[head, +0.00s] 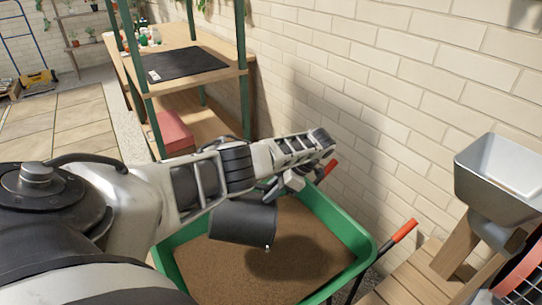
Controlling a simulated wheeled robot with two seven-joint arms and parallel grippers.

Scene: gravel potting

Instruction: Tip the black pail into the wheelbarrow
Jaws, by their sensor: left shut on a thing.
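The green wheelbarrow (360,240) stands in front of me, with brown soil or gravel in its tray. The black pail (242,222) is tipped on its side over the tray, with its open end hidden from me. My left arm comes in from the left and reaches over the wheelbarrow. My left gripper (285,187) is at the pail's upper right edge and is shut on the pail. Whether anything is pouring out cannot be made out clearly. My right gripper is not in view.
A brick wall (400,80) runs close behind the wheelbarrow. A potting bench (210,50) with a black mat stands beyond it. A metal hopper (500,170) on a wooden stand is at the right. Paved floor (60,130) is free at the left.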

